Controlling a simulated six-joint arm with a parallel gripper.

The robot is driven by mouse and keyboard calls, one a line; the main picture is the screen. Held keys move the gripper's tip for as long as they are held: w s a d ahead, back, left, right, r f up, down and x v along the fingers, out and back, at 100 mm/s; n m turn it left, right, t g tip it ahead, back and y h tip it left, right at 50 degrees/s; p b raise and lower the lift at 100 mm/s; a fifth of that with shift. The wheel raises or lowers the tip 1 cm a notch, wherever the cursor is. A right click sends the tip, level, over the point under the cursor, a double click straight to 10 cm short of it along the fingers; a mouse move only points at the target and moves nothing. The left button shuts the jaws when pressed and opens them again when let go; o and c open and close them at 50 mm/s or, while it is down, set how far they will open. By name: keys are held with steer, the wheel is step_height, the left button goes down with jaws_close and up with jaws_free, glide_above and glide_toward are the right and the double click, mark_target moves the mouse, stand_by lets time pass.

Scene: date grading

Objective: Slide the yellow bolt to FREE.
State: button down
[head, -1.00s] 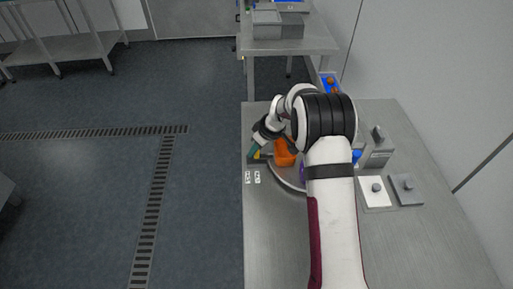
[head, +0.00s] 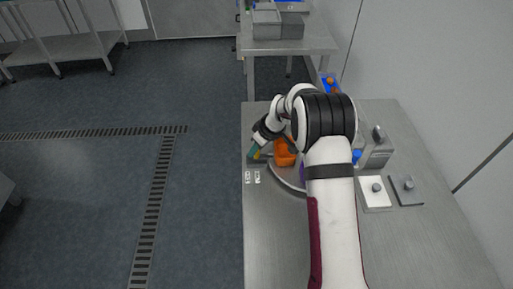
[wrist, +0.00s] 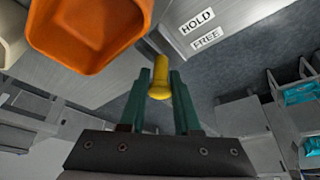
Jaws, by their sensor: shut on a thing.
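The yellow bolt (wrist: 159,78) stands between the two green fingers of my gripper (wrist: 160,90) in the wrist view. The gripper is shut on it. In the head view my gripper (head: 254,152) is at the left edge of the steel table, and only a bit of the yellow bolt (head: 257,156) shows beside it. The HOLD label (wrist: 198,21) and the FREE label (wrist: 207,38) lie on the table just past the bolt in the wrist view. The bolt's lower end and its track are hard to make out.
An orange bin (head: 284,152) on a round grey turntable (head: 288,183) stands close to the right of my gripper. A white plate (head: 375,199) and a grey plate (head: 412,197) with knobs lie further right. The table's front part is clear.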

steer(key=shift+a, duration=1.8)
steer(key=c, duration=0.8)
jaws_free()
steer(key=shift+o, duration=0.2)
steer(key=v, duration=1.6)
steer(key=shift+f, duration=0.1)
